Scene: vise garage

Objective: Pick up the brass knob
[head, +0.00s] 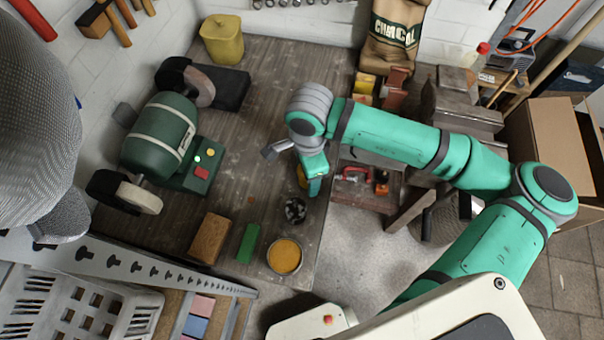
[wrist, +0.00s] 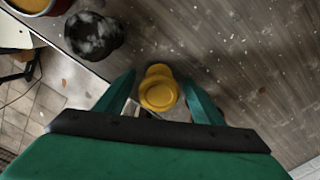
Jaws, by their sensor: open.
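The brass knob (wrist: 159,92) is a rounded yellow piece on the wooden bench. In the wrist view it stands between the two green fingers of my gripper (wrist: 160,98), which are apart, with a gap on each side. In the head view my gripper (head: 314,184) points down near the bench's right edge. Only a sliver of the brass knob (head: 301,176) shows there, to the left of the gripper; the rest is hidden behind it.
A dark grey-and-white lump (head: 295,210) lies close by, also seen in the wrist view (wrist: 93,36). Nearby are a tin with yellow contents (head: 284,256), a green block (head: 249,243) and a wooden block (head: 209,238). A green bench grinder (head: 160,135) stands left. The bench's middle is mostly clear.

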